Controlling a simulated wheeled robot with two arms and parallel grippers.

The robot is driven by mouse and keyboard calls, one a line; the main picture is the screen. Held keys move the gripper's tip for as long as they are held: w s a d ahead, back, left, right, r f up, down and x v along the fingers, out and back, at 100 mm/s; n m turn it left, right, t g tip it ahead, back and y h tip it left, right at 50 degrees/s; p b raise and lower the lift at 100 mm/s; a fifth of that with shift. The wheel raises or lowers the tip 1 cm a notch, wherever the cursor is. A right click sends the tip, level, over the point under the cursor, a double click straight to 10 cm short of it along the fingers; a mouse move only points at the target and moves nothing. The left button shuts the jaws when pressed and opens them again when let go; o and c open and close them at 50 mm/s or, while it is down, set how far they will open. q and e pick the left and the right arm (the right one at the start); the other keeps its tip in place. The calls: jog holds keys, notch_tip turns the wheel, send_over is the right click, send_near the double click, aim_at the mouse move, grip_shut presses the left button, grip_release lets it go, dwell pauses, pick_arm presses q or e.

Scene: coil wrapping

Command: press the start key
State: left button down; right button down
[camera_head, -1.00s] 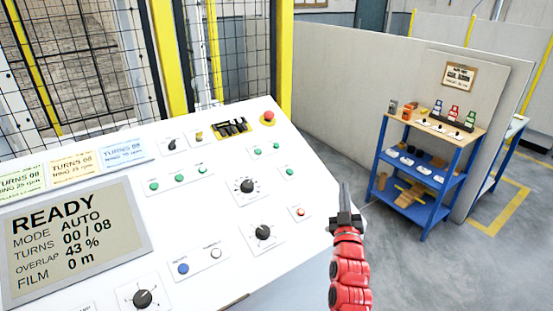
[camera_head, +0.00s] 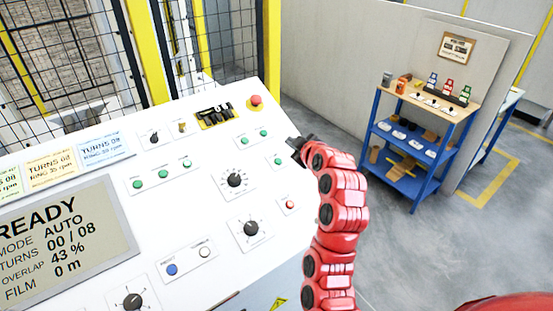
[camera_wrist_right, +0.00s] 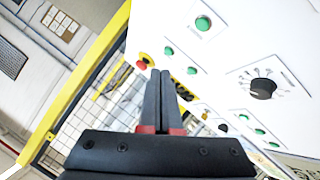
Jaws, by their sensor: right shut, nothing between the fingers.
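The white control panel (camera_head: 215,210) slopes across the head view, its display (camera_head: 65,240) reading READY. Its labels are too small to read, so I cannot tell which key is the start key. A single green key (camera_head: 278,161) sits near its right edge; it appears to be the large green one in the right wrist view (camera_wrist_right: 203,23). A pair of green keys (camera_head: 253,137) sits above it. My right gripper (camera_head: 297,149) is shut and empty beside the single green key, seemingly above the panel; contact is not visible. Its shut fingertips point up in the wrist view (camera_wrist_right: 160,74). My left gripper is out of view.
A red mushroom button (camera_head: 256,100) stands at the panel's top right corner. Black knobs (camera_head: 234,180), a row of green keys (camera_head: 163,174) and a small red key (camera_head: 290,204) are nearby. A blue shelf (camera_head: 415,150) stands farther right.

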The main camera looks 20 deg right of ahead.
aim_at(278, 161)
jog(key=f, duration=0.1)
jog(key=w+f, duration=0.1)
jog(key=f, duration=0.1)
jog(key=w+f, duration=0.1)
jog(key=f, duration=0.1)
jog(key=shift+w+a, duration=0.1)
jog(key=shift+a, duration=0.3)
jog(key=shift+w+a+f+b, duration=0.1)
jog(key=shift+w+f+b, duration=0.1)
jog(key=shift+f+b, duration=0.35)
jog(key=shift+w+a+f+b, duration=0.1)
jog(key=shift+w+f+b, duration=0.15)
jog(key=shift+f, duration=0.45)
jog(key=shift+w+f, duration=0.25)
jog(key=shift+f, duration=0.1)
jog(key=shift+s+r, duration=0.1)
jog(key=shift+b, duration=0.3)
jog(key=shift+w+f+b, duration=0.2)
jog(key=shift+f+b, duration=0.2)
jog(key=shift+b, duration=0.3)
